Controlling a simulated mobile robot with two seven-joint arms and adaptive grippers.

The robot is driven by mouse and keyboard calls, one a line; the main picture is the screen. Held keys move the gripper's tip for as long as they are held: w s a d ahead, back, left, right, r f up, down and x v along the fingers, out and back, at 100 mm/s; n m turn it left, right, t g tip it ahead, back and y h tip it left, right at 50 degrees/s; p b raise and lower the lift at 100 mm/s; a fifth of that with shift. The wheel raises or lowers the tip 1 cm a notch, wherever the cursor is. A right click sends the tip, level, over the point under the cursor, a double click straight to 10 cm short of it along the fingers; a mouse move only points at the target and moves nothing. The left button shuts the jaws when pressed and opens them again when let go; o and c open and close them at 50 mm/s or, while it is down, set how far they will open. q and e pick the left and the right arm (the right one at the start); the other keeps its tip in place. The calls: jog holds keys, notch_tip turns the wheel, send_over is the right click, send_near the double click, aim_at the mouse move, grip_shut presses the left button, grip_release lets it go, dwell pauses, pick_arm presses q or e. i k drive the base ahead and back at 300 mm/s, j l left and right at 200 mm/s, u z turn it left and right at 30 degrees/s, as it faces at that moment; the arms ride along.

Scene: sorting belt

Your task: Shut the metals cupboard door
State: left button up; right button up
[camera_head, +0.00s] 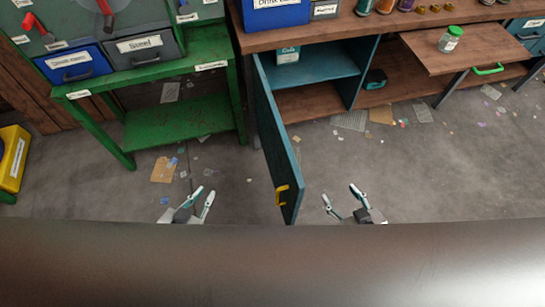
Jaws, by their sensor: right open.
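The cupboard door (276,137) is a dark teal panel with a yellow handle (282,194) near its free edge. It stands wide open, swung out toward me from the left side of the cupboard (317,67) under the wooden bench. No label reading metals is legible on the door. My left gripper (203,193) is open and empty, to the left of the door and apart from it. My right gripper (340,192) is open and empty, to the right of the door and its handle, apart from both.
A green table (110,90) with a blue drawer (75,63) and a grey drawer labelled Steel (146,48) stands at left. A pull-out wooden board (475,50) with a green-lidded jar (450,39) juts out at right. Scraps litter the otherwise free floor.

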aim_at(290, 186)
jog(key=k, duration=0.55)
jog(key=k+j+u, duration=0.2)
jog(key=k, duration=0.25)
jog(key=k+u, duration=0.25)
jog(key=k, duration=0.15)
